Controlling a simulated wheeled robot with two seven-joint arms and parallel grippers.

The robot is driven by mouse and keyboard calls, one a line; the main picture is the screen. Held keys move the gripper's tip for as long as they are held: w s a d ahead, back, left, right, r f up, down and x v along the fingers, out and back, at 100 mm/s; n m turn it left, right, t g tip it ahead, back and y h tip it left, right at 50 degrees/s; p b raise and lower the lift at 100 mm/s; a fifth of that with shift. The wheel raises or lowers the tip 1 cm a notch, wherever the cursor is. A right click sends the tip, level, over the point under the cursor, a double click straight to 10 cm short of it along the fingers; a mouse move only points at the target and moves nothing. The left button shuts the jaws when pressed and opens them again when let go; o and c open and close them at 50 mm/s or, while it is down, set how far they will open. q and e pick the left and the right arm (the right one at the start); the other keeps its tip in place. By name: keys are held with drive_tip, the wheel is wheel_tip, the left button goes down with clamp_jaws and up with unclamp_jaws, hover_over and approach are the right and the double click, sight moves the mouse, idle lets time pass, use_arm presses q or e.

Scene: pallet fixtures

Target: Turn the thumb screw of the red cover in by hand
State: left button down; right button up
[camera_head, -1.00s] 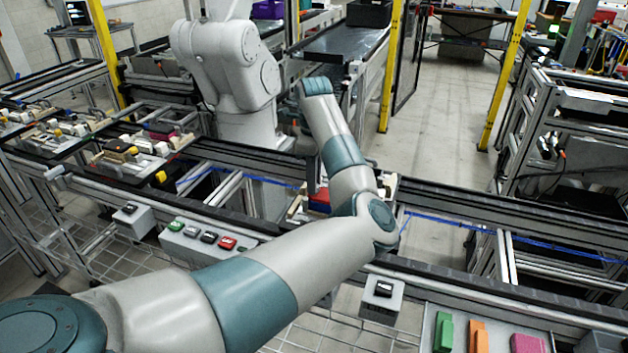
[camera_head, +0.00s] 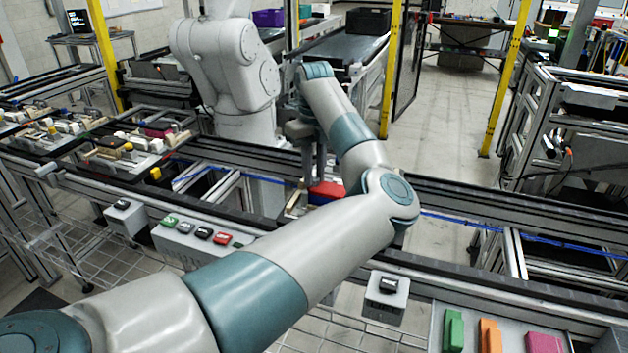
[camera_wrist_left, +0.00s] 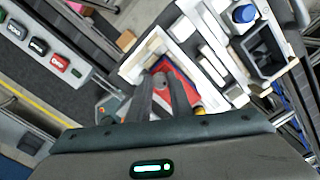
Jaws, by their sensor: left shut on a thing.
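The red cover (camera_head: 327,191) sits on a fixture at the middle of the rail, partly hidden by my left arm. In the left wrist view the red cover (camera_wrist_left: 188,84) lies among pale blocks, just beyond and beside the fingertips. My left gripper (camera_head: 312,172) points down at the cover. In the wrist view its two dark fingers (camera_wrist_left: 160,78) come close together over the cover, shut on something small. The thumb screw itself is hidden at the fingertips, and I cannot see how deep it sits. My right gripper is not in view.
The wrist view shows a blue knob (camera_wrist_left: 243,14) and a black open box (camera_wrist_left: 265,48) beside the cover. A button panel (camera_head: 190,240) stands in front of the rail. Other loaded fixtures (camera_head: 125,150) are at the left. The rail at the right is clear.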

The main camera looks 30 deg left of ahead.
use_arm(q)
drive_tip(key=m+b, duration=0.1)
drive_tip(key=m, duration=0.2)
drive_tip(key=shift+f+b, duration=0.1)
drive_tip(key=shift+b, duration=0.3)
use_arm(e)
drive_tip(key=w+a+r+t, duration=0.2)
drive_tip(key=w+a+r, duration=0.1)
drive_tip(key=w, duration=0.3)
use_arm(q)
drive_tip(key=shift+w+m+b, duration=0.1)
drive_tip(key=shift+m+b, duration=0.4)
drive_tip(key=shift+m, duration=0.3)
drive_tip(key=shift+m+b, duration=0.8)
drive_tip(key=shift+m, duration=0.9)
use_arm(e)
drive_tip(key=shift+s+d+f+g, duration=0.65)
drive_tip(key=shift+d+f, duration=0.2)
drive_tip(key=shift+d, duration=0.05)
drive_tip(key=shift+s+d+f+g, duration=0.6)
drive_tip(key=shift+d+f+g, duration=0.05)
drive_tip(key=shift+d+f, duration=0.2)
use_arm(q)
drive_tip(key=shift+r, duration=0.2)
drive_tip(key=c, duration=1.6)
unclamp_jaws()
